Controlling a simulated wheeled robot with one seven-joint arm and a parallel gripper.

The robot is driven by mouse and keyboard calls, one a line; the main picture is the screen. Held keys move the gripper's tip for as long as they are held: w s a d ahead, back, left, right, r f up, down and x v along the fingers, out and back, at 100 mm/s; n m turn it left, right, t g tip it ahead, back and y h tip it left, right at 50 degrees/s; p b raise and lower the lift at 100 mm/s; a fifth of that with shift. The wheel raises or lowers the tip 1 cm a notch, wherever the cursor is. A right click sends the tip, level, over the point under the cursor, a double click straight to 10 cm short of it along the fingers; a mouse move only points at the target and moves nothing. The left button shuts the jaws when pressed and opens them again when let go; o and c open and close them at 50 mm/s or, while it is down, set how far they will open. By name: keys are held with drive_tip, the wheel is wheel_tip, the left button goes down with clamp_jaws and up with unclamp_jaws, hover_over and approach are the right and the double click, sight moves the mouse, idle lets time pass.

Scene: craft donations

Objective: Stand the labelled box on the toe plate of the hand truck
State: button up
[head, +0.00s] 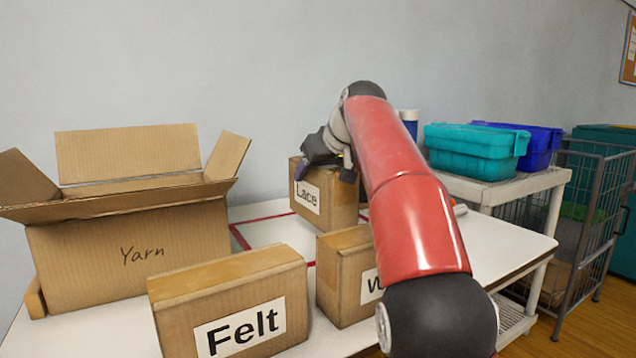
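A cardboard box labelled "Lace" (335,207) is at the back of the white table (494,243), by a red outline (268,217) on the tabletop. My gripper (325,170) is at the top of this box, with its dark fingers over the upper edge. Whether the fingers press on the box cannot be made out. Two more labelled boxes stand nearer: "Felt" (232,306) at the front, and one whose label starts with "W" (341,288), partly behind my arm. I see no hand truck or toe plate in this view.
A large open "Yarn" box (128,255) fills the table's left side. At right, a white cart (525,186) carries teal (473,153) and blue (541,148) bins. A grey wire cage (592,225) stands beyond. The table's right end is mostly clear.

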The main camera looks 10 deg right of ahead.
wheel_tip(320, 180, up, 14)
drive_tip(key=p, duration=0.8)
drive_tip(key=shift+f, duration=0.1)
drive_tip(key=shift+d, duration=0.15)
